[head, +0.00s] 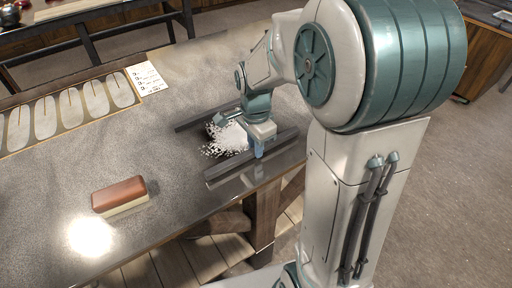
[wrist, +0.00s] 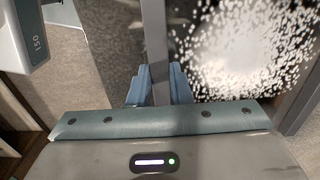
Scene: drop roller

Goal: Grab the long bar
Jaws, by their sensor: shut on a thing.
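A long dark bar (head: 225,169) lies near the front edge of the table, and my gripper (head: 258,148) is over it. In the wrist view the same bar (wrist: 155,35) runs up the picture between the two blue fingers of my gripper (wrist: 158,90). The fingers are shut on the bar. A second dark bar (head: 192,124) lies farther back, roughly parallel to the first; a dark strip that may be this bar shows at the right of the wrist view (wrist: 300,100). Whether the held bar is clear of the table I cannot tell.
A heap of white bits (head: 228,139) lies between the bars. A brown and cream block (head: 119,196) sits at the left on the grey table (head: 170,185). A tray of pale flat pieces (head: 68,108) and a white sheet (head: 147,77) lie at the back left.

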